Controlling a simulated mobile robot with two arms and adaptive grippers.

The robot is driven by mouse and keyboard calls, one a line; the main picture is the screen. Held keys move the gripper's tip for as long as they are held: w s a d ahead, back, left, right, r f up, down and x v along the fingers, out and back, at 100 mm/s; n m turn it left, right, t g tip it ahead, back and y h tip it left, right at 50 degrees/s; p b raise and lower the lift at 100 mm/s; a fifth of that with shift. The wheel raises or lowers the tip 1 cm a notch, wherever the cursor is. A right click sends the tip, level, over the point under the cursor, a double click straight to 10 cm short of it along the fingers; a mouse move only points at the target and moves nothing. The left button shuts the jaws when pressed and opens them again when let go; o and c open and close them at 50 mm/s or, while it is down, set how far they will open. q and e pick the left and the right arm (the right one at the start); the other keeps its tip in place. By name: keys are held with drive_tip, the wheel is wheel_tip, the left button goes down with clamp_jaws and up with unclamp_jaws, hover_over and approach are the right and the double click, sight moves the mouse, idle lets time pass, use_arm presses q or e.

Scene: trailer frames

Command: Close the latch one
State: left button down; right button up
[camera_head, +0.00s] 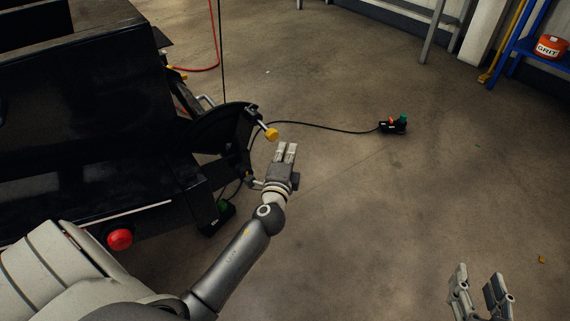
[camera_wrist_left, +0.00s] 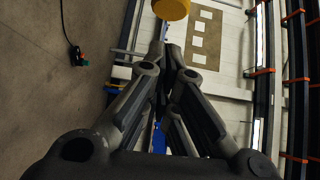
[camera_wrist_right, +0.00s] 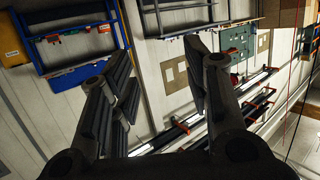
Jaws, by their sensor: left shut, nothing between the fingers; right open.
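The black trailer frame (camera_head: 90,120) fills the left of the head view. A latch with a yellow knob (camera_head: 272,134) sticks out from its corner bracket (camera_head: 225,128). The yellow knob also shows at the top of the left wrist view (camera_wrist_left: 171,8), beyond the fingertips. My left gripper (camera_head: 287,150) is shut and empty, just below and right of the knob in the head view. Whether it touches the knob is not clear. My right gripper (camera_head: 482,278) is open and empty, at the lower right over the floor. It also shows open in the right wrist view (camera_wrist_right: 160,75).
A black cable runs from the trailer to a connector (camera_head: 393,125) on the floor. A red round part (camera_head: 119,239) is on the trailer's near side. A blue shelf (camera_head: 528,45) holds an orange tub (camera_head: 551,46). The floor to the right is mostly clear.

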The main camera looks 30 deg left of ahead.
sight(270, 139)
use_arm(q)
drive_tip(key=shift+w+a, duration=0.25)
drive_tip(key=shift+a, duration=0.5)
drive_tip(key=shift+w+a, duration=0.25)
drive_tip(key=shift+a, duration=0.5)
use_arm(e)
drive_tip(key=shift+r, duration=0.2)
use_arm(q)
drive_tip(key=a, duration=0.1)
drive_tip(key=w+a, duration=0.1)
drive_tip(key=a, duration=0.2)
drive_tip(key=shift+w+a, duration=0.3)
drive_tip(key=shift+w, duration=0.1)
drive_tip(key=shift+d, duration=0.1)
use_arm(e)
drive_tip(key=shift+w+a+r+t, duration=0.15)
drive_tip(key=shift+r+t, duration=0.15)
drive_tip(key=shift+r, duration=0.1)
drive_tip(key=shift+w+a+r+t, duration=0.1)
drive_tip(key=shift+w+r+t, duration=0.05)
drive_tip(key=shift+r+t, duration=0.2)
